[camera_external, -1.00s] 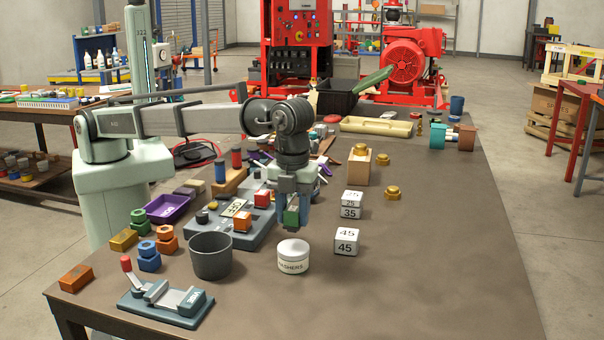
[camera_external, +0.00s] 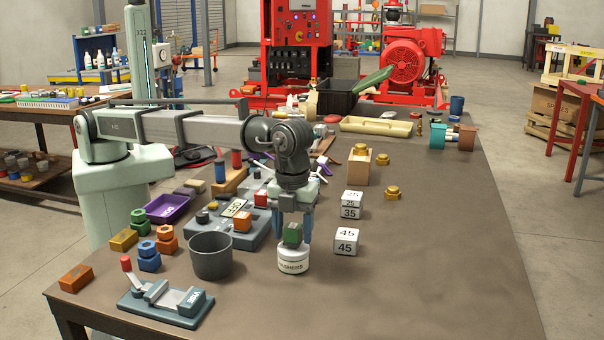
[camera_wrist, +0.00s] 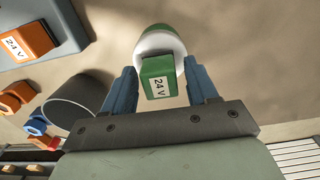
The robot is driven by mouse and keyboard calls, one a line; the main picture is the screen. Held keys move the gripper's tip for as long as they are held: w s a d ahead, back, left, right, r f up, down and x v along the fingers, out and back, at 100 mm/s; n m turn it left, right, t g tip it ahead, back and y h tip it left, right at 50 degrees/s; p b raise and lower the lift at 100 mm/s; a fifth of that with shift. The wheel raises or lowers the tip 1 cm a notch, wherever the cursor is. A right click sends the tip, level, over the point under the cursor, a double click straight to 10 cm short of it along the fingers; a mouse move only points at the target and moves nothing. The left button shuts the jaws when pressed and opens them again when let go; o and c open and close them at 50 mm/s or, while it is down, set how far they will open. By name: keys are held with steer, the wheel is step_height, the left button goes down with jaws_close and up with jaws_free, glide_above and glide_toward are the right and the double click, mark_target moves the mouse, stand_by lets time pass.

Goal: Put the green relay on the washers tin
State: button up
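The green relay (camera_external: 292,234) rests on top of the white washers tin (camera_external: 293,260). In the wrist view the relay (camera_wrist: 159,78) shows its 24 V label, with the tin's pale top (camera_wrist: 160,42) partly hidden behind it. My gripper (camera_external: 294,240) is low over the tin, with its blue fingers on either side of the relay. In the wrist view my gripper (camera_wrist: 163,85) is open, with a gap between each finger and the relay.
A dark grey cup (camera_external: 210,256) stands close left of the tin. White blocks marked 45 (camera_external: 346,242) and 35 (camera_external: 351,212) stand to the right. A teal vise-like fixture (camera_external: 166,302) lies at front left. The table front right is clear.

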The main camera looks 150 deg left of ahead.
mark_target(293, 226)
steer(key=shift+o, duration=0.6)
step_height(293, 226, up, 12)
steer(key=shift+r, duration=0.15)
stand_by(0.4)
